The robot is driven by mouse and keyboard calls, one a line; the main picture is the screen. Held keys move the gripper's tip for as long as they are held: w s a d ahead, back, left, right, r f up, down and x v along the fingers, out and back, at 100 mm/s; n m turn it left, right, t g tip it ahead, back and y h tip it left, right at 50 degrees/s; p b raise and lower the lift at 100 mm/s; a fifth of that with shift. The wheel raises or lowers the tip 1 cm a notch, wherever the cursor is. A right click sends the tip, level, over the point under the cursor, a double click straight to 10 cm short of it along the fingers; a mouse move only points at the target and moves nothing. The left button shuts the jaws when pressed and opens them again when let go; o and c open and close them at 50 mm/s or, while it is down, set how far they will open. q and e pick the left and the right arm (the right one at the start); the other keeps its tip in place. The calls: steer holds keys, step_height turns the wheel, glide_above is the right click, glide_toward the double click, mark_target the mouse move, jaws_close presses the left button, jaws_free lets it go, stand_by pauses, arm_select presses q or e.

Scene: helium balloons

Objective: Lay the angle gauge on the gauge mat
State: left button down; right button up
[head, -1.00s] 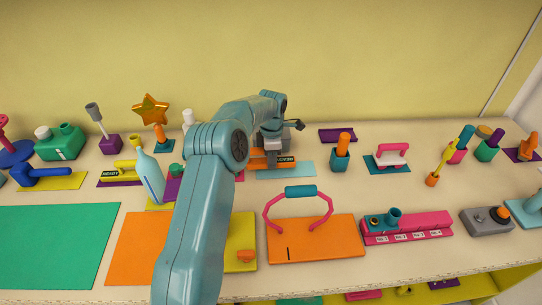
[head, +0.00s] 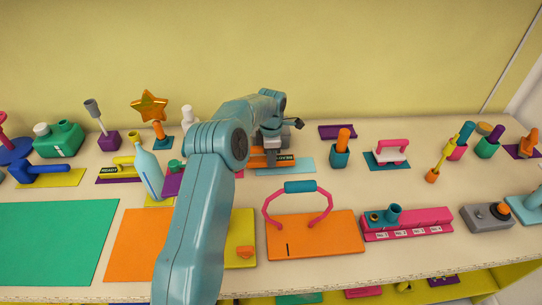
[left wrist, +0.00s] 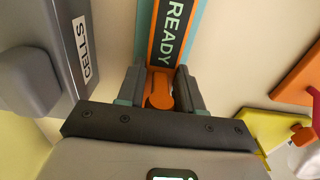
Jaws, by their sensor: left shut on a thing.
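My left gripper (left wrist: 160,95) is shut on the rounded orange end of an orange piece with a black READY plate (left wrist: 172,35). I take this piece to be the angle gauge; its shape is partly hidden by the fingers. I cannot tell whether the piece touches the mat. My right gripper is out of view.
A grey labelled box (left wrist: 45,60) stands close to the left of my gripper in the wrist view. In front are an orange board (head: 330,240) with a pink-and-teal handle and a pink rack (head: 410,224).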

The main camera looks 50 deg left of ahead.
arm_select(q)
steer(key=shift+f, duration=0.1)
steer(key=shift+f+b, duration=0.45)
steer(key=shift+f, duration=0.05)
steer(key=shift+f, duration=0.1)
jaws_free()
stand_by(0.4)
steer(key=shift+r+p, duration=2.95)
steer(key=shift+r, duration=1.65)
